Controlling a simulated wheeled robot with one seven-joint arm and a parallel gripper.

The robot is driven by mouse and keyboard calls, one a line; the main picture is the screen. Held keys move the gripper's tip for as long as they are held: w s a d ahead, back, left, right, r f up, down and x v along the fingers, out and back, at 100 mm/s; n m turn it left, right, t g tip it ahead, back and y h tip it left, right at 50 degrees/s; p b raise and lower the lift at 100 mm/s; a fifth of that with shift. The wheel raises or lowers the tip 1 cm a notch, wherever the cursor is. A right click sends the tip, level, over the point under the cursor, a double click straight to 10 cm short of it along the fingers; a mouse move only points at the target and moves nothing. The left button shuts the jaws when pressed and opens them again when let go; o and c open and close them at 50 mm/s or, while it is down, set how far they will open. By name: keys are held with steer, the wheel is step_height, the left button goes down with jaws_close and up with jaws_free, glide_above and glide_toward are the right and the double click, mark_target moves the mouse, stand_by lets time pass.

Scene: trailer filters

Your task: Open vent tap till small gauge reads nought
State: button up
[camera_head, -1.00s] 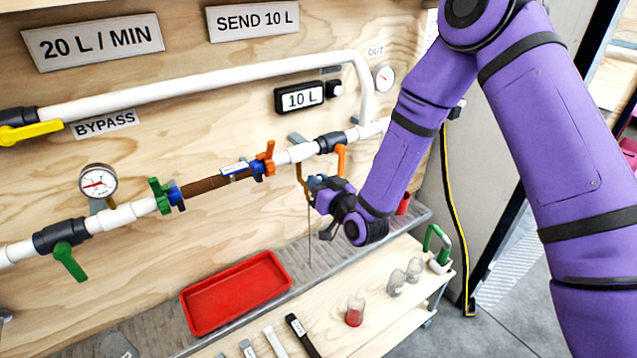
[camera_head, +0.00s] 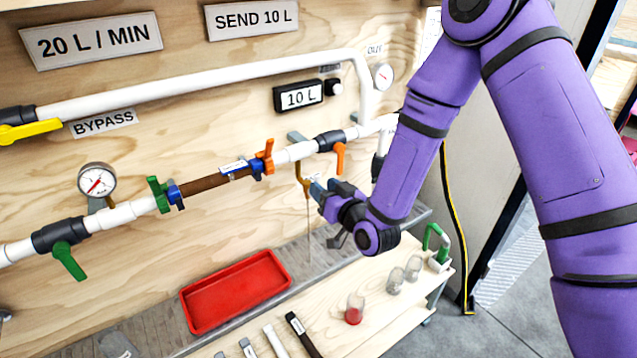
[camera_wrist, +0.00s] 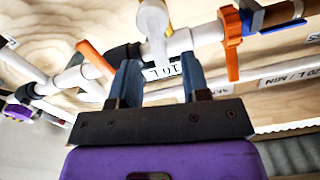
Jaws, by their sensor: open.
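The brass vent tap (camera_head: 304,184) hangs under the white pipe, between the orange clamp and the orange lever. A thin line runs down below it. My gripper (camera_head: 318,188) is open, close to the tap's right side. In the wrist view its two blue-grey fingers (camera_wrist: 158,70) stand apart, with a pale round fitting (camera_wrist: 152,20) beyond them. I cannot tell whether they touch the tap. The left gauge (camera_head: 97,181) has a red needle pointing to the lower left. The OUT gauge (camera_head: 384,77) is smaller in the picture; its reading is too small to tell.
The orange lever (camera_head: 340,158) hangs close above my gripper. The brown filter (camera_head: 213,183) sits between green and orange clamps. A red tray (camera_head: 237,291) lies on the ledge below.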

steer(key=v, duration=0.7)
steer(key=shift+d, duration=0.15)
steer(key=shift+s, duration=0.15)
steer(key=d+r+g+h, duration=0.4)
steer(key=d+r+h, duration=0.3)
steer(key=d+r, duration=0.85)
steer(key=s+d+r+m+g+h, duration=0.1)
steer(key=s+d+r+g, duration=0.1)
steer(key=s, duration=0.6)
steer(key=s+d+r+m+g+h, duration=0.1)
steer(key=s+d+r+m+g, duration=0.1)
steer(key=s+d+r, duration=0.2)
steer(key=s+d+r+m+g+h, duration=0.1)
steer(key=s+d+r, duration=0.2)
steer(key=s, duration=0.9)
step_height(320, 180, up, 4)
steer(key=shift+f+m+g, duration=0.2)
steer(key=shift+m+g, duration=0.2)
